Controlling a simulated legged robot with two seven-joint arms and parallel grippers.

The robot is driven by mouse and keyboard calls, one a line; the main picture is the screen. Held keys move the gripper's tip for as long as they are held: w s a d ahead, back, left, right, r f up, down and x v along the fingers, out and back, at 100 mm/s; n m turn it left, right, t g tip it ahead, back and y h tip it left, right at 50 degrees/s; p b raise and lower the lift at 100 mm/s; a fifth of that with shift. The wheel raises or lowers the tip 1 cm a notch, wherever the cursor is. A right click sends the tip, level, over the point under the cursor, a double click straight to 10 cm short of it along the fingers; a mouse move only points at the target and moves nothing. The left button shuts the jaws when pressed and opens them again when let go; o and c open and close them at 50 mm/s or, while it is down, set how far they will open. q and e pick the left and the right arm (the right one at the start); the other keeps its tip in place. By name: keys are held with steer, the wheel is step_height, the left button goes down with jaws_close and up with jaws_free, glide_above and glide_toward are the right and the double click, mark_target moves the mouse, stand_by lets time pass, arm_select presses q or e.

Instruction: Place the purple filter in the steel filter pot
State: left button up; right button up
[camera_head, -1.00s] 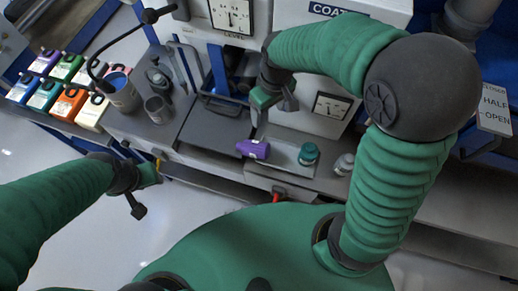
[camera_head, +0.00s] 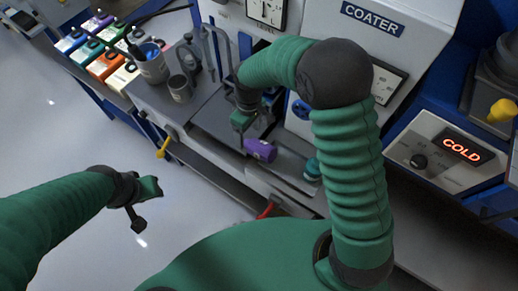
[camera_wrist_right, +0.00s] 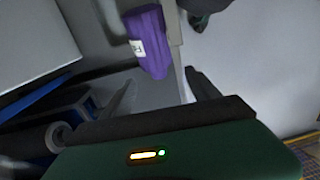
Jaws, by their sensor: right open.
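The purple filter (camera_head: 261,151), with a white label, lies on its side on the grey worktop below the coater. It also shows in the right wrist view (camera_wrist_right: 147,45), beyond the fingers. My right gripper (camera_head: 256,123) is open and empty just above and to the left of the filter, apart from it. Its fingers show in the right wrist view (camera_wrist_right: 160,93). My left gripper (camera_head: 146,203) hangs over the floor at left; its jaw opening is unclear. A small grey metal pot (camera_head: 180,89) stands on the left worktop; I cannot tell whether it is the steel filter pot.
A larger grey pot (camera_head: 152,67) with blue inside stands behind the small one. Colored containers (camera_head: 103,66) line the far-left bench. A teal-topped item (camera_head: 312,169) sits right of the filter. A "COLD" display panel (camera_head: 460,151) is at right. Floor at left is clear.

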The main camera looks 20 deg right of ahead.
mark_target(249, 141)
steer(key=f, duration=0.5)
steer(key=shift+d+f+p, duration=0.1)
steer(key=shift+d+p, duration=0.2)
steer(key=shift+d, duration=0.05)
steer(key=shift+a+f, duration=0.2)
steer(key=shift+a, duration=0.4)
steer(key=shift+r, duration=0.1)
steer(key=shift+c, duration=1.2)
steer(key=shift+d, duration=0.4)
steer(key=c, duration=1)
steer(key=shift+c, duration=1.1)
steer(key=shift+a, duration=0.1)
jaws_close()
